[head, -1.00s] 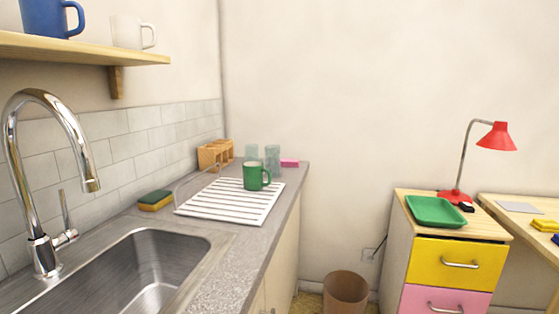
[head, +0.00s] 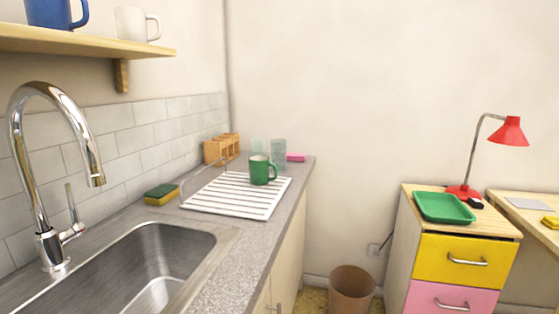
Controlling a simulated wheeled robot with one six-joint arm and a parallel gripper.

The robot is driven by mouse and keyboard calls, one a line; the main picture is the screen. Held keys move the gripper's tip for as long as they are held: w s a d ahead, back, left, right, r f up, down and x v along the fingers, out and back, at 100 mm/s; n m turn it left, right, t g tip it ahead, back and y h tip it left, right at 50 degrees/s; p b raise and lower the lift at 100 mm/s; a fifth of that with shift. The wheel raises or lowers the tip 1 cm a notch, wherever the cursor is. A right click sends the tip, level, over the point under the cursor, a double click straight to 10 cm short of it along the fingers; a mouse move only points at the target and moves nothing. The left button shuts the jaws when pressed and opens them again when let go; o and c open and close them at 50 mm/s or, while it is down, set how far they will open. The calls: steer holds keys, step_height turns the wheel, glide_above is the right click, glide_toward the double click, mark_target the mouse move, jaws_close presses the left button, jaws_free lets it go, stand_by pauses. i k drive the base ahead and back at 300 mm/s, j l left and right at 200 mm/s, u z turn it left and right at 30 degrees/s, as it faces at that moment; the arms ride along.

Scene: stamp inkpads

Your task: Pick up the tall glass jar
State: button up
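Two pale greenish glass vessels stand at the far end of the grey counter, behind the green mug (head: 263,171). The right glass (head: 279,153) looks tall and clear and shows most of its side. The left glass (head: 257,147) is partly hidden by the mug. I cannot tell for sure which is the tall glass jar. My gripper is not in view.
A white slatted rack (head: 236,194) holds the mug. A wooden holder (head: 221,149), a pink block (head: 296,157) and a sponge (head: 161,194) are on the counter. The faucet (head: 48,150) rises by the sink (head: 150,262). A bin (head: 351,291) stands beside a drawer cabinet (head: 458,258).

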mark_target(278, 146)
steer(key=i+l, duration=0.1)
steer(key=l, duration=0.45)
steer(key=l+z, duration=0.1)
steer(key=l, duration=0.45)
steer(key=i+l, duration=0.2)
steer(key=i, duration=0.15)
steer(key=i+l+z, duration=0.1)
steer(key=i, duration=0.3)
steer(key=i+l, duration=0.2)
steer(key=i, duration=0.15)
steer(key=i+j+z, duration=0.1)
steer(key=i+j, duration=0.15)
steer(key=i, duration=0.15)
steer(key=i+j, duration=0.3)
steer(key=i+z, duration=0.05)
steer(key=i, duration=0.05)
